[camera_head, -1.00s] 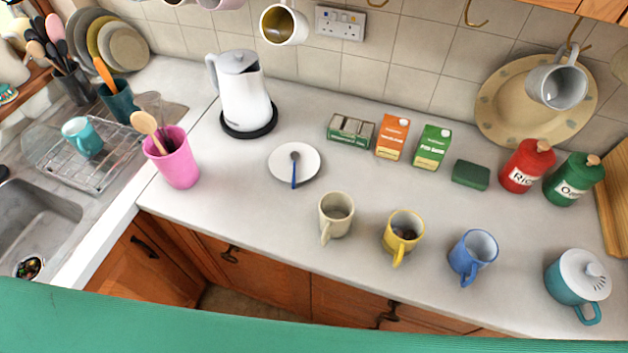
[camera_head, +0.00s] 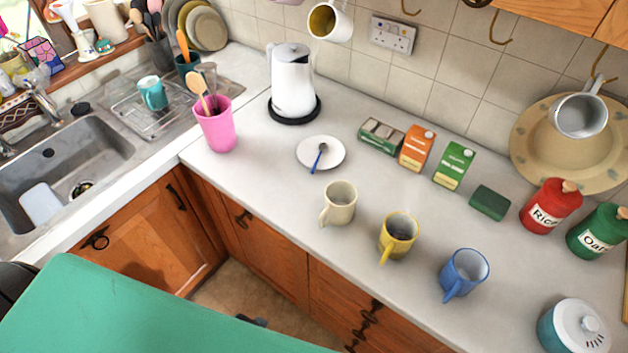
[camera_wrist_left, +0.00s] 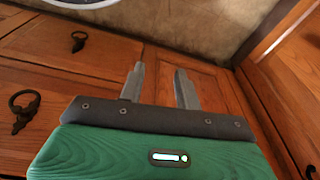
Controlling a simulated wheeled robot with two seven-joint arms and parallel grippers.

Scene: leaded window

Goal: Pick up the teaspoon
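The teaspoon (camera_head: 318,160) has a blue handle and a dark bowl. It lies on a small white saucer (camera_head: 336,154) on the counter, its handle reaching over the rim toward the front. My left gripper (camera_wrist_left: 160,85) shows in the left wrist view with its two fingers apart and nothing between them. It is in front of wooden cupboard doors, away from the spoon. Neither gripper can be made out in the head view.
A white kettle (camera_head: 292,84) and a pink utensil pot (camera_head: 216,130) stand left of the saucer. Cream (camera_head: 338,205), yellow (camera_head: 397,237) and blue (camera_head: 464,273) mugs stand to its front right. Cartons (camera_head: 416,148) are to its right. Counter around the saucer is clear.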

